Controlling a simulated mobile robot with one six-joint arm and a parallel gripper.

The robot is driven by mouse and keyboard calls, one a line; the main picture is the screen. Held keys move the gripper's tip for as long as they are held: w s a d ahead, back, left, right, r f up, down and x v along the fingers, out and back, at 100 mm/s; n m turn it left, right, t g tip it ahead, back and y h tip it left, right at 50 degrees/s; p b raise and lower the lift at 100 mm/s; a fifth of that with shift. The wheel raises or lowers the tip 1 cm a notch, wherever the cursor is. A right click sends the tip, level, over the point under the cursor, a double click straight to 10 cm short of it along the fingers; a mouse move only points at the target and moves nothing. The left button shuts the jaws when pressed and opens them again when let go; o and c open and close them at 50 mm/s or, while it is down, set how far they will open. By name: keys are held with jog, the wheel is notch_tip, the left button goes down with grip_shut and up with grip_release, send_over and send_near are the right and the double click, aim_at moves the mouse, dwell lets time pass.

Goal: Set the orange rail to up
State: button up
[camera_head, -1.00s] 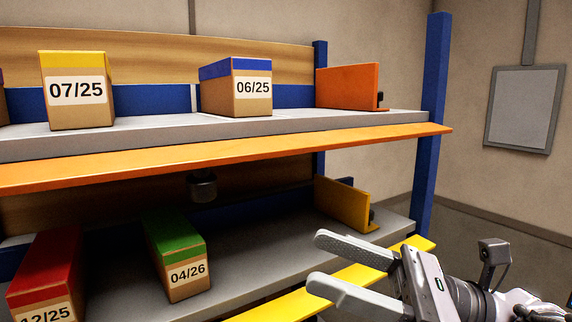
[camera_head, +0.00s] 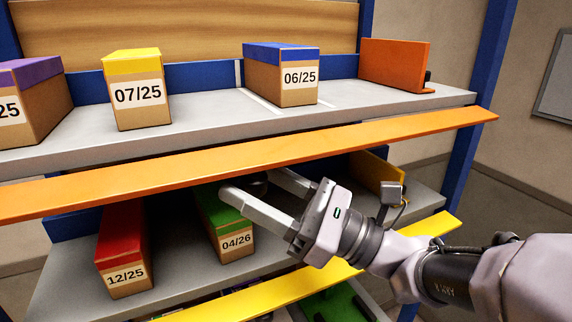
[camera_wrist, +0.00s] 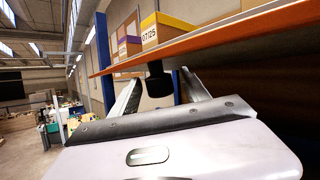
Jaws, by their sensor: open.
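The orange rail (camera_head: 250,165) is a long flat strip along the front of the upper shelf. It lies tilted outward, below the shelf's front edge, and spans nearly the whole head view. It also shows in the wrist view (camera_wrist: 215,40), above the fingers. My gripper (camera_head: 250,184) is open and empty, just below the rail's underside, pointing left and inward towards the shelving. The far finger is partly behind the rail's lower edge. I cannot tell whether a finger touches the rail.
The upper shelf (camera_head: 200,121) holds boxes with purple, yellow and blue tops and an orange end stop (camera_head: 393,64). Below are a red box (camera_head: 122,245), a green box (camera_head: 236,241) and a yellow rail (camera_head: 290,290). A black cylinder (camera_wrist: 158,82) hangs under the upper shelf.

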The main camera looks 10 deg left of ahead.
jog(key=shift+c, duration=0.2)
grip_shut()
dwell(1.2)
